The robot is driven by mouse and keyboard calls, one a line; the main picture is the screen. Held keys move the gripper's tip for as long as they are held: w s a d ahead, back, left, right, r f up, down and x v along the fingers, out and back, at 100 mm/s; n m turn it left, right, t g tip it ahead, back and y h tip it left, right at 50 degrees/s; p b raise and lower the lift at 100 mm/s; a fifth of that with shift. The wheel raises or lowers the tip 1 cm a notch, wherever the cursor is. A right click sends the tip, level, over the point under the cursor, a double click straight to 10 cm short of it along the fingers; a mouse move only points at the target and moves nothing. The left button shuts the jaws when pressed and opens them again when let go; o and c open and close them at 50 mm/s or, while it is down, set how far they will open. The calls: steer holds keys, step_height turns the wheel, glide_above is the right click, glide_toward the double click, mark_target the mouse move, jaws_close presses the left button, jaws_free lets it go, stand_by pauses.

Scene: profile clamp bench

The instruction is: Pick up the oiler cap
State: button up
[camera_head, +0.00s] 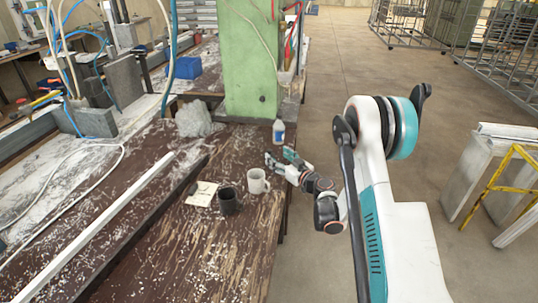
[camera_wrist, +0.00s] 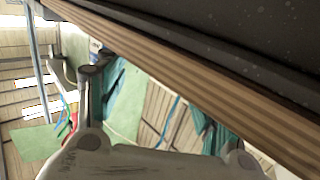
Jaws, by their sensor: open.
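A small white bottle with a blue label (camera_head: 278,134), likely the oiler, stands at the right edge of the brown bench, by the foot of the green column. Its pale top (camera_head: 279,123) looks like the cap, too small to make out clearly. My gripper (camera_head: 278,155) is open and empty just in front of the bottle, apart from it, at the bench edge. In the wrist view my gripper's fingers spread beside a wooden edge (camera_wrist: 190,60); no cap can be made out between them.
A white mug (camera_head: 258,181), a dark mug (camera_head: 229,201) and a paper note (camera_head: 202,194) are on the bench near my gripper. A crumpled grey heap (camera_head: 197,120) lies left of the green column (camera_head: 250,60).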

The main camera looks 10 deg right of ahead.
mark_target(271, 152)
steer(key=shift+a+b+x, duration=0.15)
steer(key=shift+b+x, duration=0.45)
steer(key=shift+x, duration=0.9)
steer(key=shift+a+b+x, duration=0.15)
steer(key=shift+b+x, duration=0.45)
steer(key=shift+x, duration=0.85)
steer(key=shift+s+r, duration=0.1)
steer(key=shift+r, duration=0.1)
steer(key=shift+c, duration=0.6)
steer(key=c, duration=0.7)
